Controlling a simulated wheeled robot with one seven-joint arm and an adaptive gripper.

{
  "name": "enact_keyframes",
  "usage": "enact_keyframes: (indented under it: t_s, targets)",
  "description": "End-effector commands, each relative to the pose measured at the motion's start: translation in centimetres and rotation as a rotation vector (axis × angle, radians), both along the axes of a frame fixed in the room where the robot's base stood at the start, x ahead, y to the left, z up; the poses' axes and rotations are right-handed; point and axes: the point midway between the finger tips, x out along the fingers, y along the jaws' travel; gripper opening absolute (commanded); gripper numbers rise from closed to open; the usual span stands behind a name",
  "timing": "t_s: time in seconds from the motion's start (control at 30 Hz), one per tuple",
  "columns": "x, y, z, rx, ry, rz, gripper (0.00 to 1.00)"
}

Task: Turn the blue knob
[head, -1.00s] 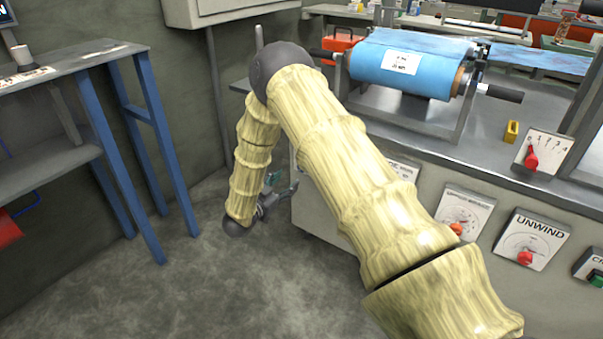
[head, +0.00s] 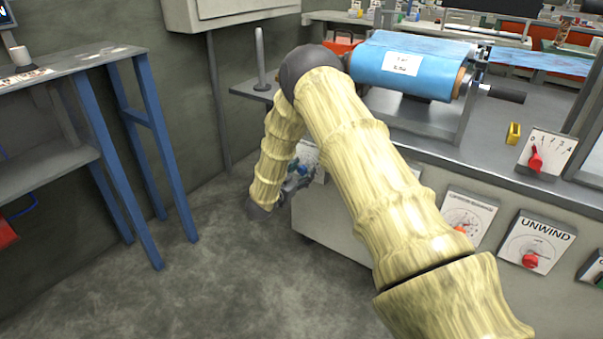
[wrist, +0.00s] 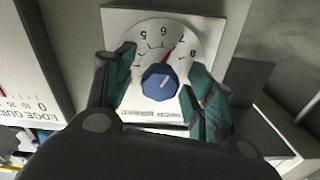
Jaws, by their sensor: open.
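The blue knob (wrist: 160,82) sits on a white dial plate (wrist: 128,20) with black numbers and a red pointer, in the wrist view. The pointer is at the upper right of the knob, between the 6 and the 8. My gripper (wrist: 163,90) is open, with one teal-padded finger on each side of the knob. I cannot tell whether the fingers touch it. In the head view my gripper (head: 296,178) is at the left end of the machine front, partly hidden by my arm. A small bit of blue shows beside it there.
The grey machine (head: 325,223) carries a blue film roll (head: 400,72) on top. Other dials with red knobs, including UNWIND (head: 530,260), are to the right. A blue-legged bench (head: 165,145) stands at the left. The floor between is clear.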

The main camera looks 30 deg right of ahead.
Motion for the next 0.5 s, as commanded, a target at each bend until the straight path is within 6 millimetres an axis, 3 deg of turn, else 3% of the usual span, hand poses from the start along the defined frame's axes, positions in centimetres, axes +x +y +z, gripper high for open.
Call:
enact_keyframes:
  t_s: [0.1, 0.37, 0.5]
  targets:
    - [0.01, 0.03, 0.01, 0.0, 0.0, 0.0, 0.54]
    - [0.02, 0.06, 0.01, 0.0, 0.0, 0.0, 0.08]
    - [0.01, 0.07, 0.02, -0.001, 0.002, 0.001, 0.08]
